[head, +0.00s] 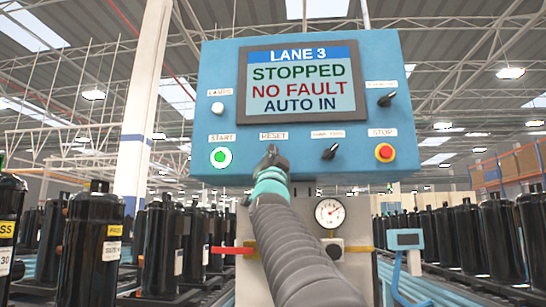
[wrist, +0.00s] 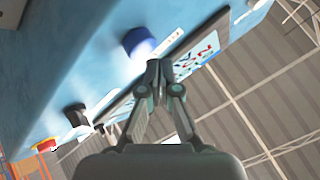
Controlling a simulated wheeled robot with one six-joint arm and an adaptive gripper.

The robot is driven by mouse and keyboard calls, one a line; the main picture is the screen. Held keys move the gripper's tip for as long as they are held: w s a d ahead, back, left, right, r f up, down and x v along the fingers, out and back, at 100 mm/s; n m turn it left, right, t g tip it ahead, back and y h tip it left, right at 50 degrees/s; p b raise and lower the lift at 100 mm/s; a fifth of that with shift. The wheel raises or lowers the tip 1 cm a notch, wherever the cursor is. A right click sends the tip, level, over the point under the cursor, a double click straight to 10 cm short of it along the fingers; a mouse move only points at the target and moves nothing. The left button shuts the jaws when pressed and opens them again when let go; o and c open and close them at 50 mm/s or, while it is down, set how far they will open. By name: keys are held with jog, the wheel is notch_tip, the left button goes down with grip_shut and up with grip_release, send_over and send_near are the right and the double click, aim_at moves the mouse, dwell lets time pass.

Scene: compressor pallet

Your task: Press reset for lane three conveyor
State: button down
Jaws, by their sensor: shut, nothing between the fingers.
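A blue control panel (head: 220,75) carries a screen (head: 302,82) that reads LANE 3, STOPPED, NO FAULT, AUTO IN. The RESET label (head: 273,135) is on its lower part; the button under it is hidden behind my gripper (head: 271,152) in the head view. In the wrist view a blue round button (wrist: 138,43) stands out from the panel. My shut, empty gripper (wrist: 154,68) has its fingertips close beside this button; I cannot tell whether they touch it. A green-lit START button (head: 221,157) is to the left.
A black selector knob (head: 330,151) and a red STOP button (head: 385,152) sit right of my gripper. A white button (head: 217,108) and another black knob (head: 386,99) are higher up. A gauge (head: 330,213) is below. Rows of black compressors (head: 92,235) stand on both sides.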

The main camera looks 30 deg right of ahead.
jog(key=shift+s+a+b, duration=0.3)
jog(key=shift+s+a, duration=0.4)
jog(key=shift+s, duration=0.35)
jog(key=shift+s+a+b, duration=0.25)
jog(key=shift+s+a, duration=0.45)
jog(key=shift+s, duration=0.35)
jog(key=shift+w, duration=0.1)
